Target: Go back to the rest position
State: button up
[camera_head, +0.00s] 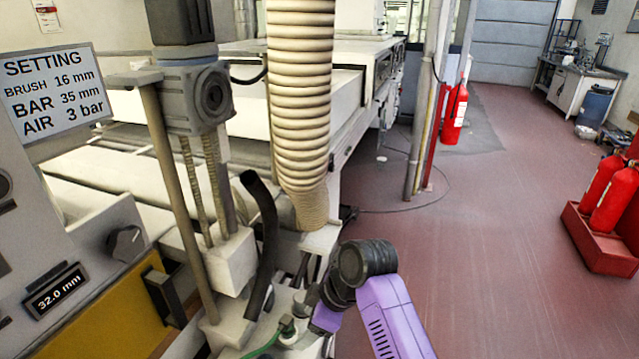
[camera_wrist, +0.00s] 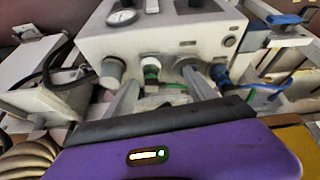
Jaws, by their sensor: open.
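My gripper (camera_wrist: 163,88) is open in the wrist view. Its two grey fingers stand apart, with nothing visible between them. They point toward a pale control box (camera_wrist: 160,42) with a gauge (camera_wrist: 122,17), a fitting with a green band (camera_wrist: 151,72) and a grey knob (camera_wrist: 188,66). Whether the fingers touch the box I cannot tell. In the head view my purple arm reaches in from the bottom, and its end is hard to make out beside the machine.
A ribbed hose (camera_head: 300,100) hangs close above my arm. A setting card (camera_head: 52,88), a black knob (camera_head: 125,243) and a display reading 32.0 mm (camera_head: 56,290) are at left. Fire extinguishers (camera_head: 613,200) stand in a red tray at right. The red floor (camera_head: 480,220) between is clear.

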jog(key=w+r+m+t+y, duration=0.1)
jog(key=w+r+m+t, duration=0.4)
jog(key=w+t, duration=0.15)
jog(key=s+d+m+t+h, duration=0.2)
jog(key=s+d+m+t, duration=0.4)
jog(key=s, duration=0.5)
jog(key=s+d+m+t+h, duration=0.2)
jog(key=s+d+m+t, duration=0.1)
jog(key=s+d, duration=0.65)
jog(key=s+d+r+g+h, duration=0.1)
jog(key=s+d, duration=0.2)
jog(key=s, duration=1.1)
jog(key=s+d+r+m+g+h, duration=0.1)
jog(key=s+d, duration=0.2)
jog(key=s, duration=1.1)
jog(key=shift+d+r, duration=0.25)
jog(key=shift+d, duration=0.15)
